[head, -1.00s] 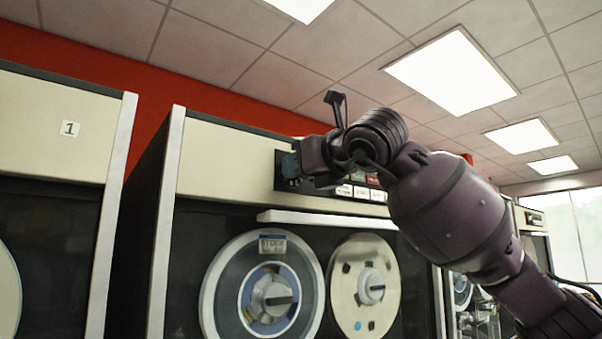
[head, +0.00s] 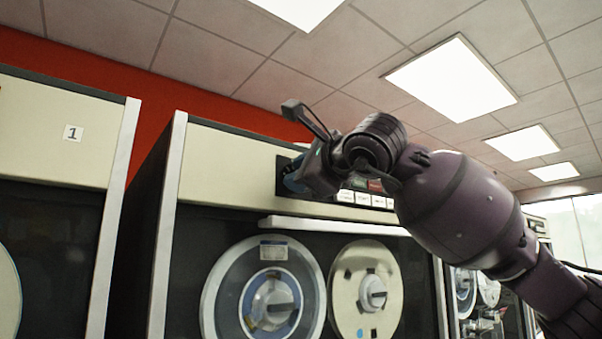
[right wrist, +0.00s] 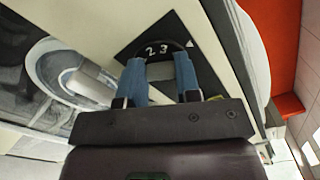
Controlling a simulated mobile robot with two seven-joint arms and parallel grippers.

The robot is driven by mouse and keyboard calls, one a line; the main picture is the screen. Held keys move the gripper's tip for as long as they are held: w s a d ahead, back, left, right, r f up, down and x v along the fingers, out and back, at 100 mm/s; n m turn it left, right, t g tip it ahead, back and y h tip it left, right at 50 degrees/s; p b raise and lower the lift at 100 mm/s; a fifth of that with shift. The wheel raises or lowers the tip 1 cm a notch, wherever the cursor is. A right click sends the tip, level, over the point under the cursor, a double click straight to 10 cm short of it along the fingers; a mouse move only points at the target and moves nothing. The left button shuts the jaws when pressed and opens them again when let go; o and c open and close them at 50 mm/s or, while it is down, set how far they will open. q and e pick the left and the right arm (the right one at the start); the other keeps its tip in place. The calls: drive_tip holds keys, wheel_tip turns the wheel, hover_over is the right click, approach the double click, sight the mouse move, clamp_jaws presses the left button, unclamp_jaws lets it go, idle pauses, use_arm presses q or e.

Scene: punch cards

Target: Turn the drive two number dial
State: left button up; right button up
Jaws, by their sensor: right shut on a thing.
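The number dial (right wrist: 158,46) is a dark round knob on a black panel, with white digits 2 and 3 showing in the right wrist view. A white triangle mark (right wrist: 190,44) is on the panel, with the 3 nearer to it. My right gripper (right wrist: 159,68) has its blue fingers shut on the dial, one at each side. In the head view the right gripper (head: 294,180) is at the left end of the drive's control panel and hides the dial. My left gripper is not in view.
The tape drive's cream top (head: 225,168) carries a row of buttons (head: 363,198) right of the gripper. A white ledge (head: 330,227) and two reels (head: 267,300) are below. A cabinet marked 1 (head: 55,130) stands at the left.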

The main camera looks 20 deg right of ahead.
drive_tip(key=n, duration=0.5)
drive_tip(key=shift+f, duration=0.1)
drive_tip(key=shift+n, duration=0.3)
drive_tip(key=shift+a, duration=0.1)
drive_tip(key=o, duration=0.9)
drive_tip(key=b+v, duration=0.1)
drive_tip(key=v, duration=1)
drive_tip(key=shift+b, duration=0.3)
